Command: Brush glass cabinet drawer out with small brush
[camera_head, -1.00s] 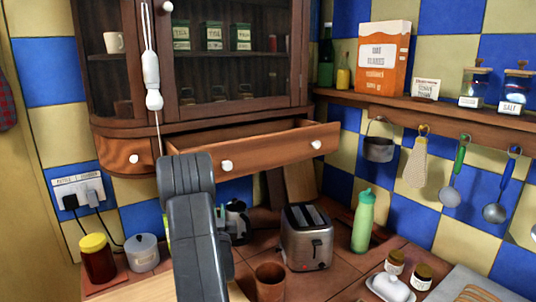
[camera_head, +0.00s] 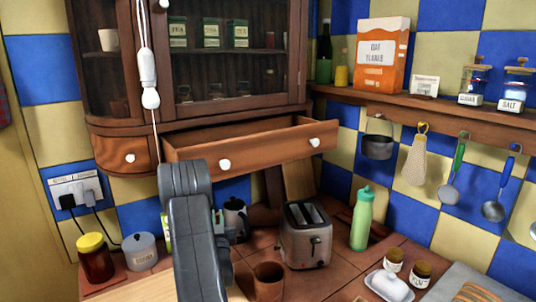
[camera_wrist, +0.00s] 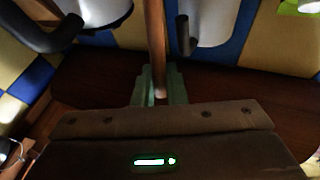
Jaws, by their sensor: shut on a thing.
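The glass cabinet (camera_head: 235,62) hangs on the tiled wall, with dark shelves behind its panes. Its wooden drawer (camera_head: 255,151) is pulled out and shows an open top; its inside floor is mostly hidden. My gripper (camera_wrist: 160,82) has green fingers shut on a thin brown wooden rod, which looks like the handle of the small brush (camera_wrist: 157,42). The brush's bristles are not visible. In the head view my arm hides most of the gripper, which is below the drawer, in front of the counter's back.
A toaster (camera_head: 306,234), a green bottle (camera_head: 361,218), a brown cup (camera_head: 268,281), a yellow-lidded jar (camera_head: 95,258) and a grey pot (camera_head: 140,252) stand on the counter. A white pull cord (camera_head: 149,80) hangs before the cabinet. Utensils hang under the right shelf (camera_head: 440,115).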

